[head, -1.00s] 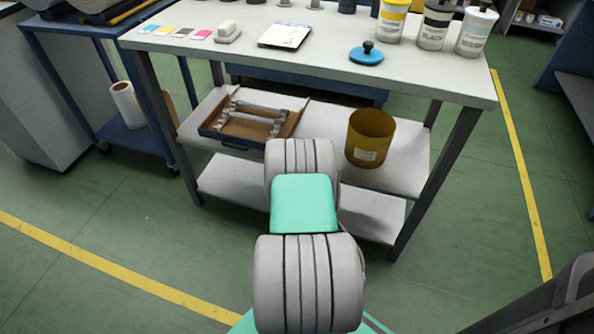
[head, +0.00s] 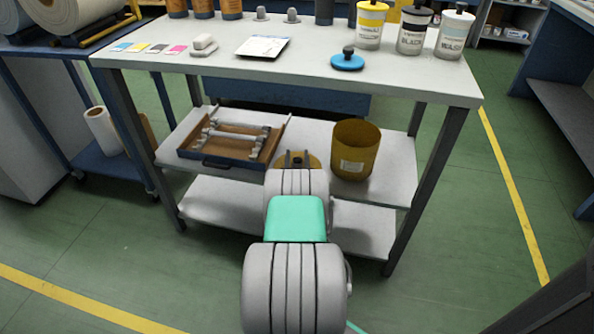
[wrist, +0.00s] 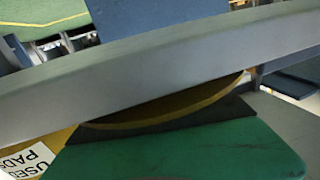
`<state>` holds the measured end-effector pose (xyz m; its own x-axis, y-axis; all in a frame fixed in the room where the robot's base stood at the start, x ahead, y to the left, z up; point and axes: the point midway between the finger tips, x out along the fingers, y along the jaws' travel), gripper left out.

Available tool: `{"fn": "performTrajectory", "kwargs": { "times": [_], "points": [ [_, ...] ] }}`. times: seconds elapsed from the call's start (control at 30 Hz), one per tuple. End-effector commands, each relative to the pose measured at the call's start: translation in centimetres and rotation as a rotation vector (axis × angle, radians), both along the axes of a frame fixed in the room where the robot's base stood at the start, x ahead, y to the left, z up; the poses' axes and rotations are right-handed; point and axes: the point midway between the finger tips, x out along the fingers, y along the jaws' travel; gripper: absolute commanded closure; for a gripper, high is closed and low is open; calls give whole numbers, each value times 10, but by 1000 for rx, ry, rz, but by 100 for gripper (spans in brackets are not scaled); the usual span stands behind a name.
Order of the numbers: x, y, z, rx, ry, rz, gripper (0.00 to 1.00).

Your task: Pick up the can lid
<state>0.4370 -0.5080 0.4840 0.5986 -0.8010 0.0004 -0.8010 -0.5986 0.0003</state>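A yellow-brown round lid (head: 313,163) shows in the head view on the table's middle shelf, between the tray and the open yellow can (head: 356,152). Its near part is hidden by my arm. In the wrist view its curved yellow rim (wrist: 190,107) shows under a grey bar. My gripper (head: 296,159) is at the lid, with two small dark finger parts in front of it. Whether the fingers are apart or closed on anything is hidden. The can's "USED PADS" label (wrist: 25,160) shows at the wrist view's lower left.
A tray with rollers (head: 232,142) lies left of the lid. The tabletop (head: 215,67) above bears a blue lid with a black knob (head: 347,62), several labelled canisters and a white sheet (head: 262,47).

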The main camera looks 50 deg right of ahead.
Motion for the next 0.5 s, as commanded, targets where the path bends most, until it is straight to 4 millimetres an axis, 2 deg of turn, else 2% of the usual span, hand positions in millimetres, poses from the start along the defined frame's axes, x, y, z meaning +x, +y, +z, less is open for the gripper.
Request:
{"fn": "performTrajectory", "kwargs": {
  "times": [0.07,0.5],
  "points": [
    [0,0,0,0,0,0,63],
    [0,0,0,0,0,0,99]
  ]
}}
